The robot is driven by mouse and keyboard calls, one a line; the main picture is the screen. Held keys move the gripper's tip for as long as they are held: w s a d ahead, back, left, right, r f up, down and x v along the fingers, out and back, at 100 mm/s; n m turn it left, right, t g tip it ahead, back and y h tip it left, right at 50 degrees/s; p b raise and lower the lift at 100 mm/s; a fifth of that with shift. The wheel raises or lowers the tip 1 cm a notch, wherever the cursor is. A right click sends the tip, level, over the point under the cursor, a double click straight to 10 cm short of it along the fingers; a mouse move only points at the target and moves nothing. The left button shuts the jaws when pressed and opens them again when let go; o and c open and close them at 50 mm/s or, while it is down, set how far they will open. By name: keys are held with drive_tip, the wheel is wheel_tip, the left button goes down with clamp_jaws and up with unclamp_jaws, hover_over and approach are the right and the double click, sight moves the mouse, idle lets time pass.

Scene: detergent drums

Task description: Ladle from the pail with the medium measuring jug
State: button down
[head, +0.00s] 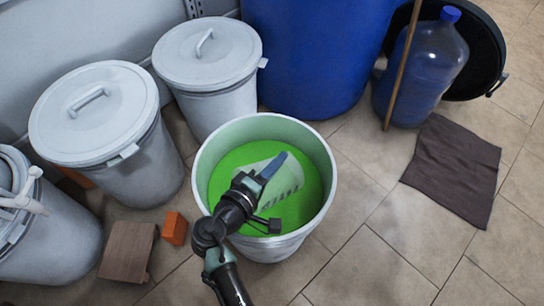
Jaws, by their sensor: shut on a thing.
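The open pail (325,160) stands on the floor in the middle of the head view, with bright green liquid (300,218) inside. A pale, see-through measuring jug (288,190) with dark scale marks is within the pail's mouth, at or just over the liquid; I cannot tell how deep it sits or whether it is filled. A blue part, seemingly its handle (273,164), shows by my gripper. My gripper (258,179) is over the pail and shut on the jug; its fingers are hard to make out. My arm crosses the pail's near rim.
Lidded grey bins (95,110) stand left and behind (207,52). A large blue drum (310,55) is behind the pail. A blue bottle (420,70), a wooden stick (402,65) and a dark mat (452,170) are right. A brown block (127,250) and orange block (175,228) lie left. Floor at lower right is clear.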

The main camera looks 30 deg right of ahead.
sight(291, 155)
drive_tip(key=shift+d+f+m+y+p, duration=0.3)
drive_tip(key=shift+d+f+y+p, duration=0.5)
drive_tip(key=shift+d+p, duration=0.2)
drive_tip(key=shift+w+d+f+g+y+p, duration=0.1)
drive_tip(key=shift+d+f+g+y+p, duration=0.3)
drive_tip(key=shift+f+y+p, duration=0.3)
drive_tip(key=shift+f, duration=0.1)
drive_tip(key=shift+d+r+p, duration=0.2)
drive_tip(key=shift+r+p, duration=0.2)
drive_tip(key=shift+p, duration=0.35)
idle(1.1)
drive_tip(key=shift+w+d+r+m+y+p, duration=0.1)
drive_tip(key=shift+d+r+m+y+p, duration=0.35)
drive_tip(key=shift+p, duration=1.15)
drive_tip(key=shift+a+r, duration=0.1)
drive_tip(key=shift+a, duration=0.05)
drive_tip(key=shift+a+r+n+h+b, duration=0.25)
drive_tip(key=shift+a+r+h+b, duration=0.1)
drive_tip(key=shift+r+b, duration=0.15)
drive_tip(key=shift+a+r+h, duration=0.15)
drive_tip(key=shift+r+h, duration=0.15)
drive_tip(key=shift+r, duration=0.1)
idle(1.7)
